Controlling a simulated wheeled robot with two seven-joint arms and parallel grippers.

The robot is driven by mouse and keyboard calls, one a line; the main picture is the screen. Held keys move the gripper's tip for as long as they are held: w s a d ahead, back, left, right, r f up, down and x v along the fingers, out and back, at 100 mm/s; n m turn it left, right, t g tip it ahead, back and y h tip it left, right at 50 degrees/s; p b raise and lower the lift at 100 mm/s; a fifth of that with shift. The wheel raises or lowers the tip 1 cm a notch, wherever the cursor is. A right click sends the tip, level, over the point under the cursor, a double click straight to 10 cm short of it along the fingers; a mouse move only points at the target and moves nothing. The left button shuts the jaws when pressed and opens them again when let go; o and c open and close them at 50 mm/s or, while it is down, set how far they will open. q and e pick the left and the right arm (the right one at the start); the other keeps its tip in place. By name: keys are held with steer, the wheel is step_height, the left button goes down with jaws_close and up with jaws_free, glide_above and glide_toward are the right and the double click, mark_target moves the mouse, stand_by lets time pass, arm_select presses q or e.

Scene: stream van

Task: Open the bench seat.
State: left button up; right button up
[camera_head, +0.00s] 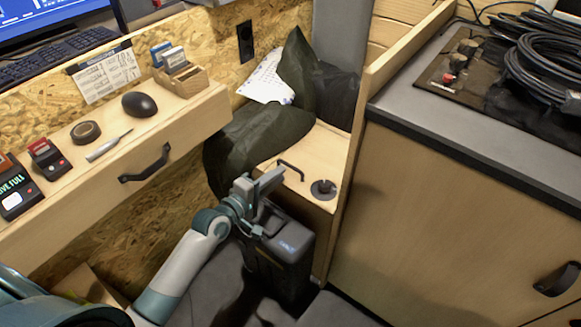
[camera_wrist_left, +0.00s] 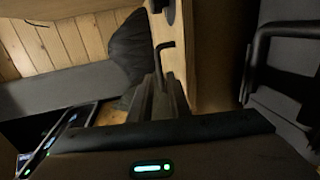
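The bench seat (camera_head: 330,153) is a pale wooden box with its lid down, in the middle of the head view. A black bar handle (camera_head: 291,169) and a round black fitting (camera_head: 323,189) sit on the lid. The handle also shows in the left wrist view (camera_wrist_left: 164,47). My left gripper (camera_head: 274,178) is just left of the handle, near the lid's front left edge. Its fingers look closed together with nothing between them in the left wrist view (camera_wrist_left: 160,88). I cannot tell whether the fingertips touch the handle. My right gripper is not in view.
Dark green bags (camera_head: 258,137) lie against the seat's left and back. A black case (camera_head: 285,253) stands before it. A cabinet (camera_head: 450,205) with a raised side wall bounds the right. A desk drawer (camera_head: 150,150) juts out at left.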

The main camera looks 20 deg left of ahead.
mark_target(291, 165)
arm_select(q)
steer(key=b+x, duration=0.1)
steer(key=x, duration=0.6)
steer(key=shift+s, duration=0.1)
jaws_close()
